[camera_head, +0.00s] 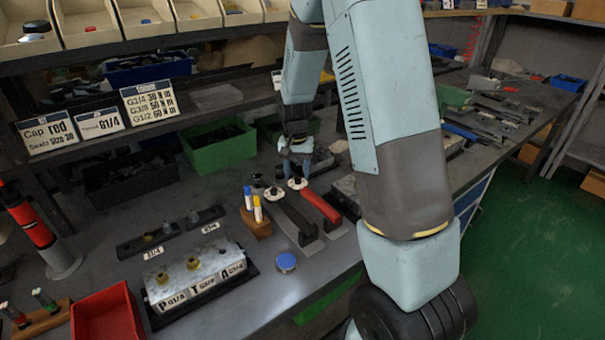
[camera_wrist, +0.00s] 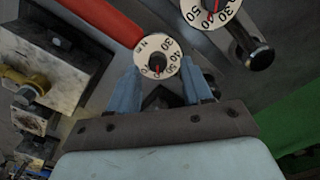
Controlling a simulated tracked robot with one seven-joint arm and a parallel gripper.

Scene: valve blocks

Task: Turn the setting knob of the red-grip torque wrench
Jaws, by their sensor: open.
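The red-grip torque wrench (camera_head: 321,206) lies on the bench, its white round dial end (camera_head: 297,183) towards the shelf. In the wrist view its red grip (camera_wrist: 108,18) runs to the upper left from the white dial (camera_wrist: 157,50), marked N m with numbers. A red pointer shows low on that dial, near the 50. My gripper (camera_wrist: 160,75) is open, with one blue-grey finger on either side of the dial's lower part. I cannot tell whether the fingers touch it. In the head view my gripper (camera_head: 295,148) is over the wrench heads.
A dark-grip wrench (camera_head: 293,219) with a similar dial (camera_wrist: 212,8) lies close beside. A pen block (camera_head: 256,222), a valve block (camera_head: 195,274) and a blue cap (camera_head: 286,262) stand nearby. A green bin (camera_head: 218,146) and sign cards (camera_head: 150,101) are behind.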

